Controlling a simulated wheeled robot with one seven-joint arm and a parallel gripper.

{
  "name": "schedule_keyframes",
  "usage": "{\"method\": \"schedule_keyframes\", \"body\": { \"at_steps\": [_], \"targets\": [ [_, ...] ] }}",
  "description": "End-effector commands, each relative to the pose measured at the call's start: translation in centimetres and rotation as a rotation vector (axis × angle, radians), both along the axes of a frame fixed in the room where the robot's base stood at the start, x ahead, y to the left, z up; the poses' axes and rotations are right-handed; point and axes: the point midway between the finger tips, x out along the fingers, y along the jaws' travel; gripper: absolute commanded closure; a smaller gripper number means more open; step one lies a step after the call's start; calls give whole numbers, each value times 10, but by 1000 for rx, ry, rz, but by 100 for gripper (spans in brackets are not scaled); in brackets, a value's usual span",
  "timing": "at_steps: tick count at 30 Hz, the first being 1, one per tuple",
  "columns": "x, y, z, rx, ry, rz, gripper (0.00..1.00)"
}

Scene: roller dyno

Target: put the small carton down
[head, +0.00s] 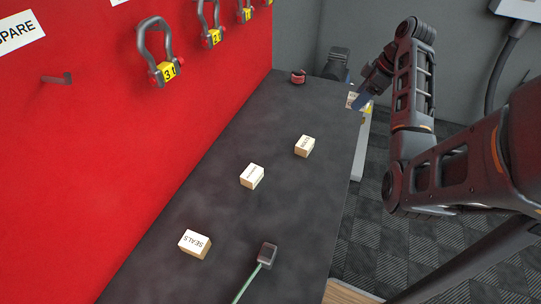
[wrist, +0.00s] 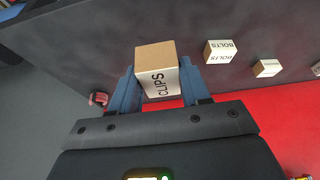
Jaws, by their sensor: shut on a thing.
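A small tan carton with a white label reading CLIPS (wrist: 155,55) is between the blue fingers of my gripper (wrist: 157,90) in the wrist view. The fingers are shut on its two sides. In the head view my gripper (head: 361,100) is at the far right edge of the dark bench (head: 215,205), and part of the carton (head: 351,100) shows beside the fingers. I cannot tell its exact height above the bench.
Three similar cartons stand in a spaced row on the bench: a far one (head: 304,146), a middle one (head: 251,176) and one labelled SEALS (head: 195,243). A dark block with a green strip (head: 267,254) is at the near end. Shackles hang on the red panel (head: 100,120).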

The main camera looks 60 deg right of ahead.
Motion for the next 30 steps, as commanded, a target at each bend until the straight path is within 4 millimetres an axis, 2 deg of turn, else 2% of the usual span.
{"method": "schedule_keyframes", "body": {
  "at_steps": [5,8,15,19,26,30],
  "targets": [
    [18,-1,-15,-1,0,5,87],
    [36,-2,-20,2,0,5,87],
    [84,-6,-48,2,1,4,87],
    [104,-8,-61,0,0,2,87],
    [116,-9,-74,1,0,0,87],
    [116,-8,-93,3,1,-1,87]
  ]
}}
